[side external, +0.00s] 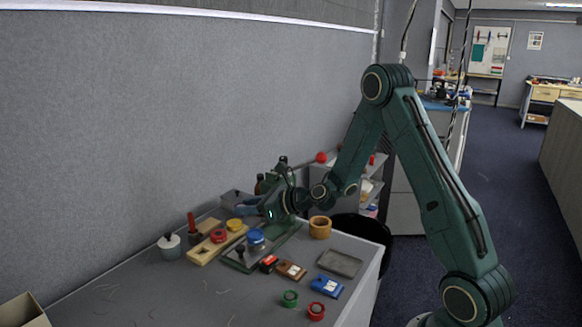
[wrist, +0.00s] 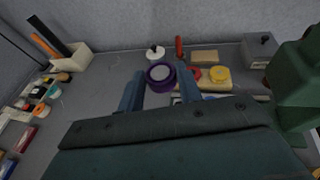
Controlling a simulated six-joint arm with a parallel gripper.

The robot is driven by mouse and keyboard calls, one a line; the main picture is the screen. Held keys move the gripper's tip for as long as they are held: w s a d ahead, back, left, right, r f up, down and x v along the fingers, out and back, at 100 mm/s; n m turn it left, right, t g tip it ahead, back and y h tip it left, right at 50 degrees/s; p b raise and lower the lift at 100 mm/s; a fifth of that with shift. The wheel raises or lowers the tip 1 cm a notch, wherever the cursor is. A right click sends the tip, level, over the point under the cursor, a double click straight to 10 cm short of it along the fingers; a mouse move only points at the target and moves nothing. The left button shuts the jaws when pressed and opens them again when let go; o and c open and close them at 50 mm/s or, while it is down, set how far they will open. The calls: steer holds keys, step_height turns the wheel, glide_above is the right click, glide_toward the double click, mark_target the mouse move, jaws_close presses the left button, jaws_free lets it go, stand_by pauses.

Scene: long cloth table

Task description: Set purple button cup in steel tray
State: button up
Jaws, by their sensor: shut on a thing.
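The purple button cup (wrist: 160,77) shows in the wrist view, round with a pale grey top, between the two fingers of my gripper (wrist: 160,88). My gripper is shut on it. In the side view my gripper (side external: 252,211) is over the back part of the table, and I cannot make out the purple cup there. The steel tray (side external: 340,263), a shallow grey rectangle, lies flat and empty near the table's right edge in the side view. It is to the right of my gripper and nearer the camera. It does not show in the wrist view.
A blue-topped cup (side external: 256,237) stands on a green board below my gripper. A wooden block (side external: 217,244), a wooden ring (side external: 320,227), blue box (side external: 327,286) and brown box (side external: 291,270) are nearby. Green (side external: 290,298) and red (side external: 316,311) rings lie in front. The left front table is mostly clear.

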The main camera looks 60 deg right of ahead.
steer(key=s+a+r, duration=0.2)
steer(key=s+a, duration=0.3)
steer(key=a, duration=0.3)
steer(key=shift+s+a+r+n+y, duration=0.25)
steer(key=shift+a+r+n+y, duration=0.05)
steer(key=shift+a+r, duration=0.1)
steer(key=n+g+y, duration=0.1)
steer(key=n+y, duration=0.1)
steer(key=y, duration=0.1)
glide_above(183, 316)
steer(key=shift+w+f, duration=0.1)
steer(key=shift+f, duration=0.45)
step_height(183, 316, down, 16)
steer(key=shift+f, duration=0.1)
steer(key=shift+f, duration=1.9)
